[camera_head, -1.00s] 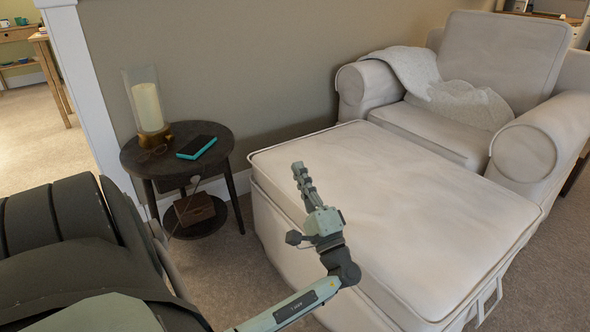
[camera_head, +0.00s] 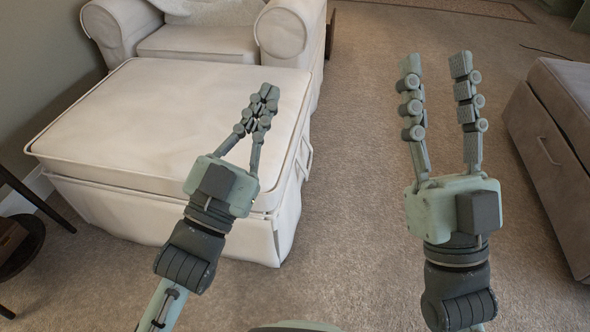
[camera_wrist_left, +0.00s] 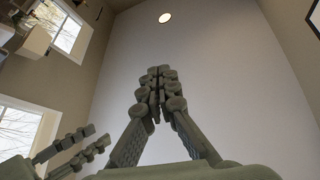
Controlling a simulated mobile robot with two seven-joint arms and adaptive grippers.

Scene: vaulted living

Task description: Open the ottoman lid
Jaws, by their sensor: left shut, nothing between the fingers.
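A white ottoman (camera_head: 150,120) with a piped, cushioned lid stands in front of the armchair in the head view; its lid is down. A loop handle (camera_head: 303,153) sticks out at its right side. My left gripper (camera_head: 266,94) is shut and empty; in the head view it overlaps the ottoman's right part, and I see no contact. The left wrist view shows the same closed fingers (camera_wrist_left: 158,75) pointing up towards the wall and ceiling. My right gripper (camera_head: 436,65) is open and empty, over the carpet to the right of the ottoman.
A white armchair (camera_head: 205,42) stands behind the ottoman. A grey-beige upholstered piece (camera_head: 560,140) with a handle on its side stands at the right edge. A dark round side table (camera_head: 22,245) is at the lower left. Carpet (camera_head: 370,150) lies free between ottoman and upholstered piece.

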